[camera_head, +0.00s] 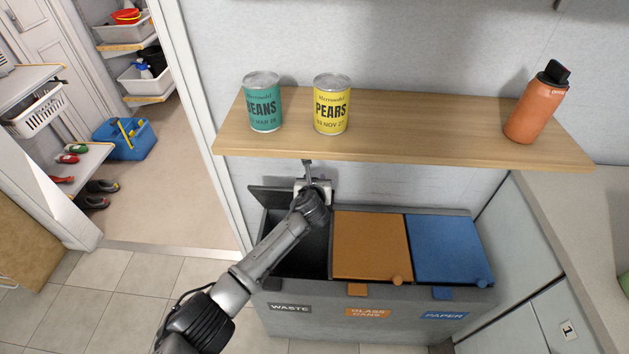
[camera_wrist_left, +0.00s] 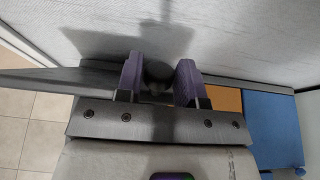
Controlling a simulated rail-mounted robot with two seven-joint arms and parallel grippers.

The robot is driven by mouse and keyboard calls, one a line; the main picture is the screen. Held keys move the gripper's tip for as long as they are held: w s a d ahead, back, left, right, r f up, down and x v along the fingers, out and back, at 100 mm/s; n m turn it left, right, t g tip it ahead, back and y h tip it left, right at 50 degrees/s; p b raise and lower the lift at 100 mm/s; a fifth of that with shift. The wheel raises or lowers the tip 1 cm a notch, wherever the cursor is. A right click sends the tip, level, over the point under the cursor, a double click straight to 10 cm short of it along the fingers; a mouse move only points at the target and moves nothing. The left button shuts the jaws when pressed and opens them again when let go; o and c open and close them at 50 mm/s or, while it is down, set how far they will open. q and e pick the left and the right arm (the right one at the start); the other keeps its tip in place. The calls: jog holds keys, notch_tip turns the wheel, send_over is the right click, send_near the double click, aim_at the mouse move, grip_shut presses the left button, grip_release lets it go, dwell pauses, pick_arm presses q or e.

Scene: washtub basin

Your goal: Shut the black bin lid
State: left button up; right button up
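The black bin lid (camera_head: 270,197) stands raised at the back of the waste compartment (camera_head: 300,255), which is uncovered. In the left wrist view the lid (camera_wrist_left: 45,82) is a dark plate seen nearly edge-on at the left. My left gripper (camera_head: 309,176) is at the lid's upper right part, just under the shelf. In the left wrist view its purple fingers (camera_wrist_left: 158,80) are apart, with a dark round knob (camera_wrist_left: 157,70) between them. I see a narrow gap and no clear grip on it. My arm hides part of the lid and compartment. My right gripper is out of view.
The orange lid (camera_head: 371,245) and blue lid (camera_head: 445,248) beside it lie shut. A wooden shelf (camera_head: 400,143) overhangs the bin, bearing a beans can (camera_head: 263,103), a pears can (camera_head: 331,105) and an orange bottle (camera_head: 535,110). A counter (camera_head: 580,215) stands at right.

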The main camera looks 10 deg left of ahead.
pick_arm(q)
grip_shut()
jog(key=shift+s+f, duration=0.15)
jog(key=shift+s, duration=0.1)
jog(key=s+f+t+b, duration=0.5)
jog(key=s+f+b, duration=0.3)
jog(key=s, duration=0.5)
notch_tip(320, 180, down, 2)
jog(key=shift+s+d+f+t, duration=0.15)
jog(key=shift+d+f+t, duration=0.05)
jog(key=shift+f+t, duration=0.1)
